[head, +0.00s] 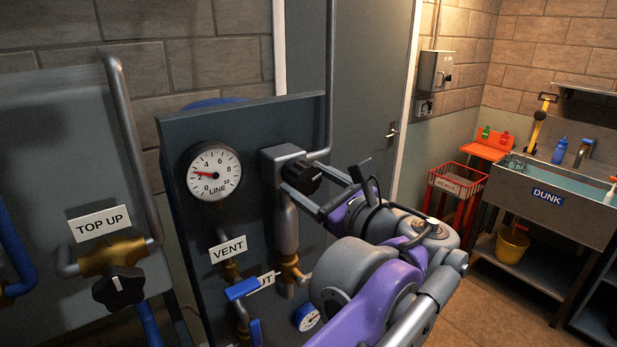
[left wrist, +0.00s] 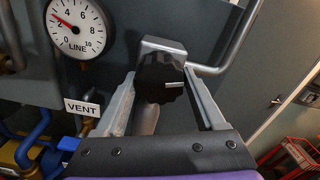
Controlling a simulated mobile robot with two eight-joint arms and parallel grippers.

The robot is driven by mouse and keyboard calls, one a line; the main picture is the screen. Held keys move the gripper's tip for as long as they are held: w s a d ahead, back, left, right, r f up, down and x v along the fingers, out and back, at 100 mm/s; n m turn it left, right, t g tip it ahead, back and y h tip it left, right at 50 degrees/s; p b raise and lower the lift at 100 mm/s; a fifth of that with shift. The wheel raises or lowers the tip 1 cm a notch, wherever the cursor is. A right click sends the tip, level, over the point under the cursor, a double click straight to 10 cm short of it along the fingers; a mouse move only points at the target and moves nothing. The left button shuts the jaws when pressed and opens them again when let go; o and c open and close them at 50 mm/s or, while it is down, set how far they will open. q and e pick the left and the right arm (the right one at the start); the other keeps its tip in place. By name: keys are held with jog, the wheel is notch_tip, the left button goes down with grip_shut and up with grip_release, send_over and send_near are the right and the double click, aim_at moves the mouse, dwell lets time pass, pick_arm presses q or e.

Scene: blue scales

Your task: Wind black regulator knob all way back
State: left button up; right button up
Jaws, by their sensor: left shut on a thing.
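The black regulator knob (head: 301,178) is on the front of a grey regulator body (head: 281,154) on the dark panel. In the left wrist view the knob (left wrist: 161,78) has a ribbed rim and a pale mark pointing right. My left gripper (head: 318,187) is shut on the knob, with one finger on each side of it; its fingers also flank the knob in the left wrist view (left wrist: 162,85). The LINE gauge (head: 214,172) has its red needle between 2 and 4. My right gripper is not in view.
A VENT label (head: 228,249), a blue-handled valve (head: 242,288) and a small blue gauge (head: 306,317) sit low on the panel. A TOP UP valve (head: 118,270) stands left. A grey pipe (left wrist: 235,50) runs right of the knob. A red basket (head: 455,184) and DUNK sink (head: 548,197) are farther right.

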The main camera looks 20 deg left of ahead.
pick_arm(q)
jog(key=o, duration=1.3)
jog(key=shift+o, duration=0.2)
jog(key=shift+d, duration=0.1)
jog(key=v, duration=1)
jog(key=shift+s+d, duration=0.25)
jog(key=shift+s, duration=0.05)
